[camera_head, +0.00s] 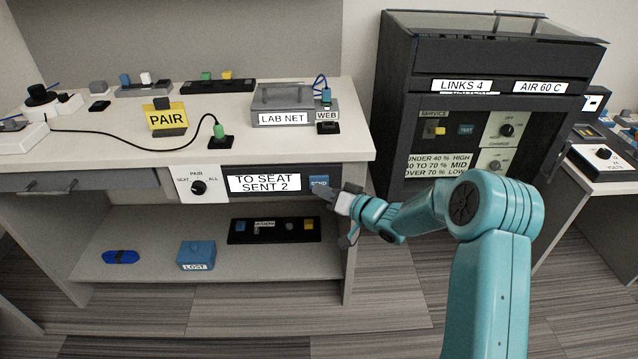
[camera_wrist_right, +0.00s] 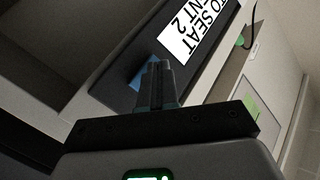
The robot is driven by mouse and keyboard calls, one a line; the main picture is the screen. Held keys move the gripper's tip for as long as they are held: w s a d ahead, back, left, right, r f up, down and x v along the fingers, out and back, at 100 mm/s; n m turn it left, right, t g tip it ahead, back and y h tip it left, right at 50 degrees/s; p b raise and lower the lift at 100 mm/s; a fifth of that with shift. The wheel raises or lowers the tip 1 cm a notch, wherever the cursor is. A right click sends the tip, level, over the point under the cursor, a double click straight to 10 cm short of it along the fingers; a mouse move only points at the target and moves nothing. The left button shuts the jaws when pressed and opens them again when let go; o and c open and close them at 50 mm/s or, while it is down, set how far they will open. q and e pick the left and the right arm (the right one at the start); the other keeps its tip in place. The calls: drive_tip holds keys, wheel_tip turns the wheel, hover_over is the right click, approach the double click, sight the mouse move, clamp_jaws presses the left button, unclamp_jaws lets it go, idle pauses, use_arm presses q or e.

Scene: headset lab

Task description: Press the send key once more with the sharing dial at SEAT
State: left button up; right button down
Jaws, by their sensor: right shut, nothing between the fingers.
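The blue send key (camera_head: 319,182) is on the front panel under the bench top, at the right of a lit display (camera_head: 265,183) reading "TO SEAT SENT 2". The sharing dial (camera_head: 198,187) is on a white plate left of the display, marked SEAT, PAIR and ALL; its pointer looks turned toward SEAT. My right gripper (camera_head: 330,193) is shut and empty, its tips at the send key. In the right wrist view the closed fingers (camera_wrist_right: 160,75) overlap the blue key (camera_wrist_right: 142,73); I cannot tell whether they touch it. My left gripper is out of view.
On the bench top are a yellow PAIR block (camera_head: 168,118), a LAB NET box (camera_head: 282,108) and a black cable. A dark cabinet (camera_head: 400,90) stands to the right. The shelf below holds a blue LOST box (camera_head: 196,254) and a dark strip (camera_head: 275,231).

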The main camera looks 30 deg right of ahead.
drive_tip(key=shift+w+d, duration=0.15)
idle(0.5)
drive_tip(key=shift+s+a, duration=0.45)
drive_tip(key=shift+s, duration=0.25)
drive_tip(key=shift+s+a+b, duration=0.15)
drive_tip(key=shift+s+a, duration=0.3)
drive_tip(key=shift+s, duration=0.25)
drive_tip(key=shift+s+a+b, duration=0.2)
drive_tip(key=shift+s+a, duration=0.2)
drive_tip(key=shift+s, duration=0.35)
drive_tip(key=shift+s+a+b, duration=0.15)
drive_tip(key=shift+s+a, duration=0.3)
drive_tip(key=shift+s, duration=0.25)
